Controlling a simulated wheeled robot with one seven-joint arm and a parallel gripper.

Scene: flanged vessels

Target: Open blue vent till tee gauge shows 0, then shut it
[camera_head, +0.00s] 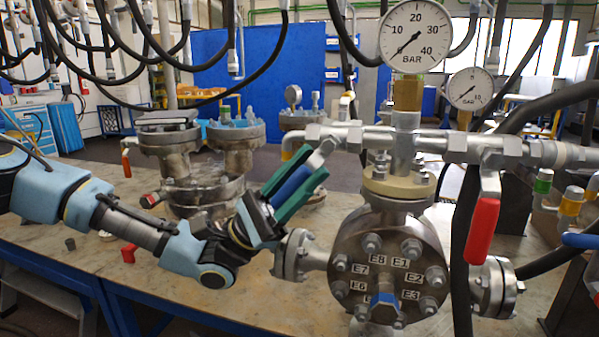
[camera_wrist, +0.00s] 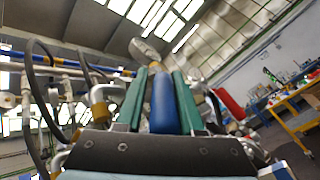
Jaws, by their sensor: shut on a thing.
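My gripper (camera_head: 314,170) has green fingers shut on the blue vent handle (camera_head: 292,184). The handle slants up and right to its valve at the left end of the pipe run. In the wrist view the blue handle (camera_wrist: 163,105) lies between both green fingers, with its metal end beyond them. The large tee gauge (camera_head: 415,33), marked to 40 BAR, stands above the flanged vessel (camera_head: 390,255). Its needle points down-left, at or near 0. The fingers hide part of the handle.
A smaller gauge (camera_head: 470,88) stands to the right, its needle also down-left. A red lever (camera_head: 482,230) hangs from the pipe at right. Black hoses (camera_head: 463,250) cross nearby. Other flanged vessels (camera_head: 195,165) stand behind my arm on the bench (camera_head: 110,265).

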